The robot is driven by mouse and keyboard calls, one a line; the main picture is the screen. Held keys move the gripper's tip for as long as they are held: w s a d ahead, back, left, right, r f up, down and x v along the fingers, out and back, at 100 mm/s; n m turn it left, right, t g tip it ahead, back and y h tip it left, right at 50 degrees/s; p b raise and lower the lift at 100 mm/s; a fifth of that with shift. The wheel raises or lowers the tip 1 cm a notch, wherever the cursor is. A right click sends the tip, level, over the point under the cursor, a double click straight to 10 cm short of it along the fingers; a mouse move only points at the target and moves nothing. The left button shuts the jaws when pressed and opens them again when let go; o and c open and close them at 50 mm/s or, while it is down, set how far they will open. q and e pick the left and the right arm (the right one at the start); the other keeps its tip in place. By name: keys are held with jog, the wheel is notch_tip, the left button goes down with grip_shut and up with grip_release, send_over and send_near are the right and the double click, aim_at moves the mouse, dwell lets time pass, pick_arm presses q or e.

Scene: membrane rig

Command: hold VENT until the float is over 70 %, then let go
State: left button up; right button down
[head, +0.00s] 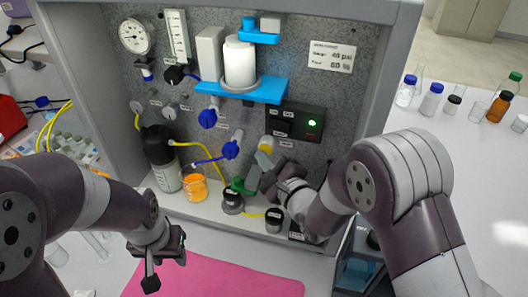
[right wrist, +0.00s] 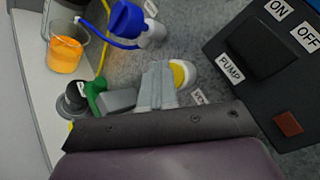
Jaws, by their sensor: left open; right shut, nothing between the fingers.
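The VENT button is a yellow cap in a pale collar (head: 266,143) low on the grey panel; it also shows in the right wrist view (right wrist: 180,74), its VENT label partly hidden. My right gripper (head: 262,162) is shut and empty, its tips at the cap and overlapping it in the right wrist view (right wrist: 158,85). I cannot tell whether the cap is pressed in. The clear scaled float tube (head: 178,35) is at the panel's upper left; its float level is too small to read. My left gripper (head: 166,262) is open and empty at lower left, away from the panel.
A white sign (head: 332,56) carries small psi and percent figures. A black pump switch box (head: 295,122) with a lit green lamp sits right of VENT. A green valve handle (head: 240,186), blue valves and an orange-filled beaker (head: 194,185) are close by. A pink mat (head: 225,281) lies in front.

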dwell(0.7)
jog(key=shift+s+a, duration=0.25)
jog(key=shift+s, duration=0.7)
jog(key=s, duration=0.1)
jog(key=s+a, duration=0.1)
jog(key=s, duration=0.2)
jog(key=shift+s+a, duration=0.3)
jog(key=shift+s, duration=0.05)
